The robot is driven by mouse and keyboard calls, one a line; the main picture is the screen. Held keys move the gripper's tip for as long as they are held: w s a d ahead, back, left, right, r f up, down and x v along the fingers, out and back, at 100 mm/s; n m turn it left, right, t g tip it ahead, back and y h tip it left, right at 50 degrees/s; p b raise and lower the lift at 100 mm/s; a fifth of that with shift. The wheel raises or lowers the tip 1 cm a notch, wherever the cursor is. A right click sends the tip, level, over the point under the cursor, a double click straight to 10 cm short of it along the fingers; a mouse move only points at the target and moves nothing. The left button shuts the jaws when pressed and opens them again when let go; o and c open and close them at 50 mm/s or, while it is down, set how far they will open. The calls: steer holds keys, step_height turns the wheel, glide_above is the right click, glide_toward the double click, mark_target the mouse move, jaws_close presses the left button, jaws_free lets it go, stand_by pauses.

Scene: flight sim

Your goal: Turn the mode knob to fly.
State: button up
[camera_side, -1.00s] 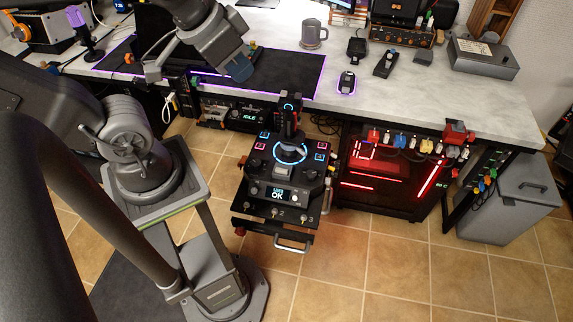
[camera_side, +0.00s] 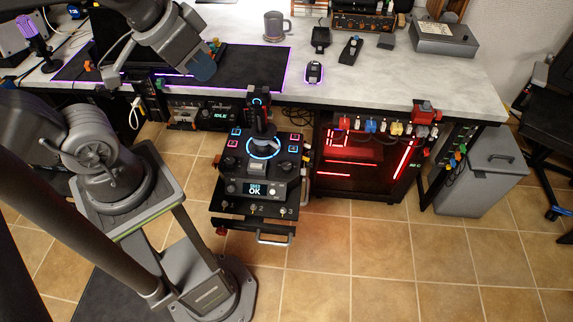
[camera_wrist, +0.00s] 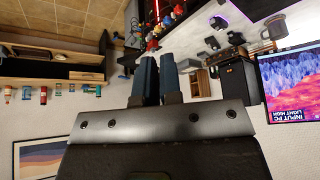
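A black joystick panel (camera_side: 230,178) stands in front of the desk, with a lit blue ring and a display reading OK. Under the desk, left of it, a unit with a small display (camera_side: 218,114) reads IDLE. Small knobs show on these panels, but I cannot read which is the mode knob.
The white desk (camera_side: 390,85) holds a grey mug (camera_side: 277,26), a mouse (camera_side: 314,73) and small devices. A red-lit case (camera_side: 360,165) stands right of the joystick panel. A handle (camera_side: 274,240) juts from the panel's front.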

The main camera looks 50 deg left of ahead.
steer(key=shift+o, duration=0.6)
steer(key=shift+w, duration=0.3)
steer(key=o, duration=0.6)
steer(key=w+a+f+m+g, duration=0.1)
steer(key=w+f, duration=0.2)
steer(key=w, duration=0.5)
steer(key=shift+f+m+g, duration=0.25)
steer(key=shift+m+g, duration=0.05)
steer(key=shift+o, duration=1.2)
steer(key=w+a+f+m+g, duration=0.1)
steer(key=w+f, duration=0.5)
steer(key=shift+w+a+f, duration=0.15)
steer(key=shift+w, duration=0.25)
steer(key=m+g, duration=0.3)
glide_above(287, 166)
step_height(287, 166, down, 24)
step_height(287, 166, down, 14)
steer(key=shift+f, duration=0.2)
steer(key=c, duration=0.9)
